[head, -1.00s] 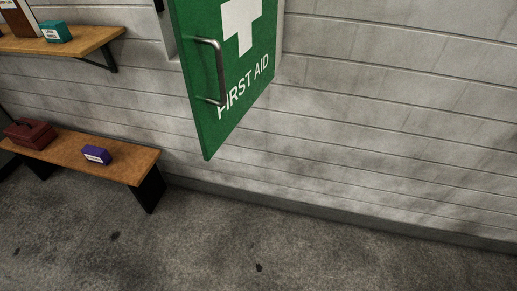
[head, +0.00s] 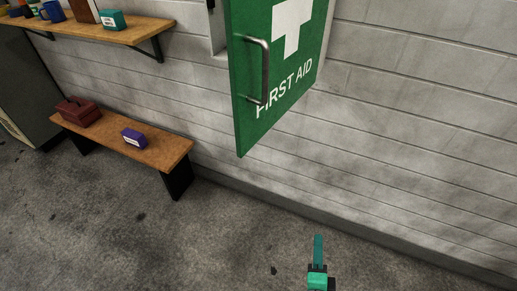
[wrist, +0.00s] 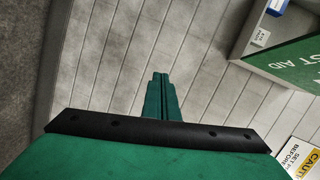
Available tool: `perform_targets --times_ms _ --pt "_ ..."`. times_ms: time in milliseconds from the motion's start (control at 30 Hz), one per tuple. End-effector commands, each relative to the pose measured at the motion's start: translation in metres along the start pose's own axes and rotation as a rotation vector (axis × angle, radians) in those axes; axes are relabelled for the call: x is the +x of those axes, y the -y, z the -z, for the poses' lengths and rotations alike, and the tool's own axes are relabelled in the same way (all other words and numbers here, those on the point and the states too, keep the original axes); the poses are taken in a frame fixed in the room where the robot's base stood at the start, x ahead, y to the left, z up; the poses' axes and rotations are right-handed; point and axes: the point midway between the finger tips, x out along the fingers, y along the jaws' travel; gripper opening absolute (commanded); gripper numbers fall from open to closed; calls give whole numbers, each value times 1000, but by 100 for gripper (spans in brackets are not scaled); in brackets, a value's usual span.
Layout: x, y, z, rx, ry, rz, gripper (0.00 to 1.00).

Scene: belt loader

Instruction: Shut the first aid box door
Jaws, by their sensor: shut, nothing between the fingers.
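The first aid box door (head: 275,75) is green with a white cross and lettering. It stands ajar, its left edge swung out from the wall, in the upper middle of the head view. A grey bar handle (head: 265,70) is on its left side. The door's lower part also shows at the upper right of the wrist view (wrist: 290,62). My gripper (head: 318,238) is at the bottom of the head view, below the door and apart from it. In the wrist view its teal fingers (wrist: 160,95) are together with nothing between them.
A wooden bench (head: 120,140) at the left holds a dark red toolbox (head: 78,111) and a purple box (head: 133,138). A wall shelf (head: 130,30) above holds a teal box (head: 112,20) and mugs. The floor (head: 110,235) in front is clear.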

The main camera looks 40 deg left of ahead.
Motion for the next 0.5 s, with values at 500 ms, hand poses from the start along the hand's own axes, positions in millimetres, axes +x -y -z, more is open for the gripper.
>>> perform_targets --times_ms 500 --pt "31 205 0 238 633 301 0"
